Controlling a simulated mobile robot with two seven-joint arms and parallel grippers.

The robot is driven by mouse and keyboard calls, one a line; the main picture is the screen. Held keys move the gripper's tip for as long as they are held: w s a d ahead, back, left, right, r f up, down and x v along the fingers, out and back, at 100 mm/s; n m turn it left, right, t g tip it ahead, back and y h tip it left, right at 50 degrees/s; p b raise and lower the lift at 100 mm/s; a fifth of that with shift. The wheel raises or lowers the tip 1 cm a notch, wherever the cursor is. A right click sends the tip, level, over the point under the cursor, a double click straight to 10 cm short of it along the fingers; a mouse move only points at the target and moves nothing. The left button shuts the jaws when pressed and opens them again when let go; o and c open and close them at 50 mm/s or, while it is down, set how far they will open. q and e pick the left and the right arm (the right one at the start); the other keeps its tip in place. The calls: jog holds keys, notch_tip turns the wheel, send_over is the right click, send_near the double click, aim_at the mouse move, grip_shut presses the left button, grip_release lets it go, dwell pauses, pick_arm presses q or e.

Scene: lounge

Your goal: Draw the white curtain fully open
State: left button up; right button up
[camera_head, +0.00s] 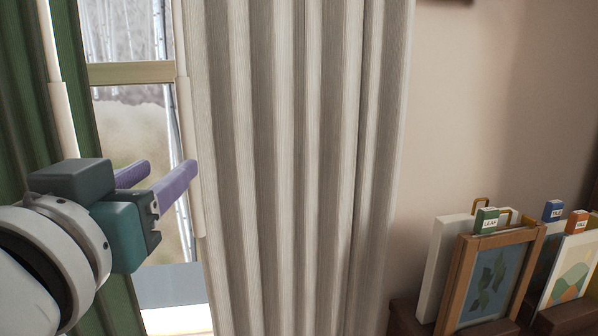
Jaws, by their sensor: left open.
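The white curtain (290,150) hangs in vertical folds in the middle of the head view. Its left edge carries a pale vertical strip (190,150). The window (130,125) shows to the left of that edge. My left gripper (168,178) comes in from the left and points right, with two purple fingers apart. Its fingertips are in front of the window, close to the curtain's left edge. I cannot tell whether the nearer finger touches the strip. Nothing shows between the fingers. My right gripper is not in view.
A green curtain (22,110) with its own pale edge strip (58,110) hangs at the far left, partly behind my arm. At lower right, framed pictures (490,275) with small coloured tags stand on a dark wooden surface.

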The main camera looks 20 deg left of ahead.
aim_at(187, 151)
pick_arm(q)
jog(key=p+x, duration=0.2)
jog(key=x, duration=0.6)
jog(key=shift+w+a+r, duration=0.1)
jog(key=shift+w+a, duration=0.25)
jog(key=shift+w, duration=0.3)
grip_shut()
dwell(0.7)
